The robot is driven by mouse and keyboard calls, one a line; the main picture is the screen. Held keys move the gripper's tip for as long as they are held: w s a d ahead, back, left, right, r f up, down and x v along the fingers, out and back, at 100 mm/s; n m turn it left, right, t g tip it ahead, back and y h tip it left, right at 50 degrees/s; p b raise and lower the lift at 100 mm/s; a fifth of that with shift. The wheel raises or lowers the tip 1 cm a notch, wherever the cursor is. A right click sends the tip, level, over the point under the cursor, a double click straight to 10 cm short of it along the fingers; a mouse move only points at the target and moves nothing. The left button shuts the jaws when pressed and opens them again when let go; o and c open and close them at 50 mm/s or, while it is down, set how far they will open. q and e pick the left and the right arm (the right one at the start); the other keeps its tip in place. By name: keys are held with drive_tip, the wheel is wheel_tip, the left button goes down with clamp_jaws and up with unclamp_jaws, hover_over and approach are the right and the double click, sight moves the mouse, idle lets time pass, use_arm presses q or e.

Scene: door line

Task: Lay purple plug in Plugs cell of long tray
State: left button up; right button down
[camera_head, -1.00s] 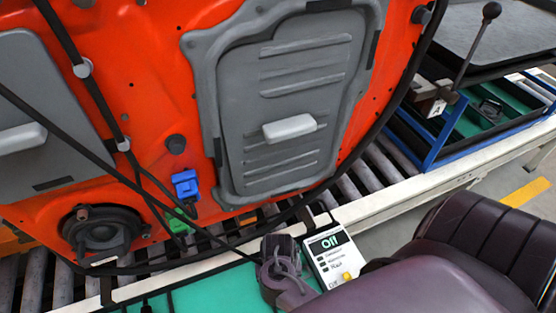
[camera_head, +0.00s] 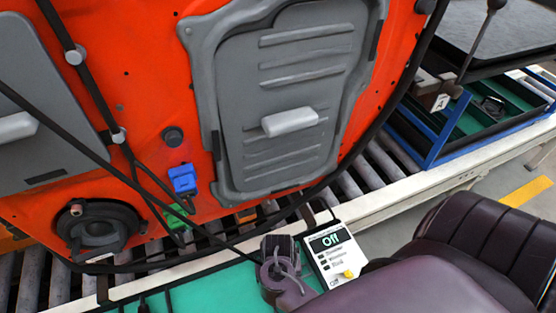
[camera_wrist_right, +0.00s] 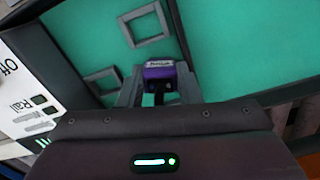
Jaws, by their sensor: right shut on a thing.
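The purple plug (camera_wrist_right: 160,73) is between the fingers of my right gripper (camera_wrist_right: 160,92) in the right wrist view. The gripper is shut on it; a pale label shows on its upper edge. Beyond it is a green tray floor (camera_wrist_right: 225,45) with grey square outlines and a dark divider. I cannot read which cell is Plugs. In the head view my right arm comes in from the lower right, and the plug cannot be made out. Part of the green surface (camera_head: 215,295) shows at the bottom. My left gripper is not in view.
An orange door (camera_head: 150,85) with a blue plug (camera_head: 183,179) and a green plug (camera_head: 176,216) stands over the rollers. A blue-framed rack (camera_head: 435,145) is at the right.

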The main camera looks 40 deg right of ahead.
drive_tip(key=shift+f, duration=0.15)
drive_tip(key=c, duration=0.9)
unclamp_jaws()
drive_tip(key=shift+c, duration=0.2)
wheel_tip(320, 180, up, 7)
drive_tip(key=shift+d+f+p, duration=0.1)
drive_tip(key=shift+p, duration=1.15)
drive_tip(key=shift+r, duration=0.6)
